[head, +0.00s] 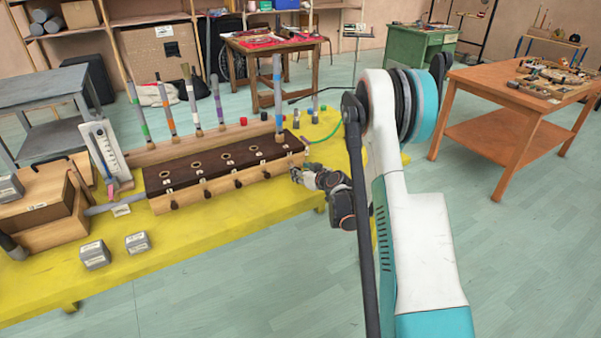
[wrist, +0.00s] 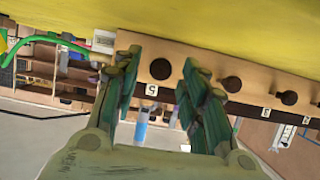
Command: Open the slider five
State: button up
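The long wooden box with a dark top (head: 225,160) lies on the yellow table. A row of dark round slider knobs runs along its front face. Slider five's knob (wrist: 160,69), by the label "5" (wrist: 151,89), is at the box's right end in the head view, where my gripper hides it. My gripper (head: 300,175) is at that end. In the wrist view my gripper (wrist: 160,60) is open, with one green-padded finger on each side of the knob. The fingers look apart from the knob. A neighbouring knob (wrist: 231,84) is outside the right finger.
The yellow table (head: 235,217) has grey blocks (head: 95,254) at front left. Upright striped tubes (head: 165,105) stand behind the box. A green hose (head: 327,132) curves beside its right end. An orange workbench (head: 515,110) stands at right, with open floor between.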

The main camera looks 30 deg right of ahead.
jog(key=v, duration=1.1)
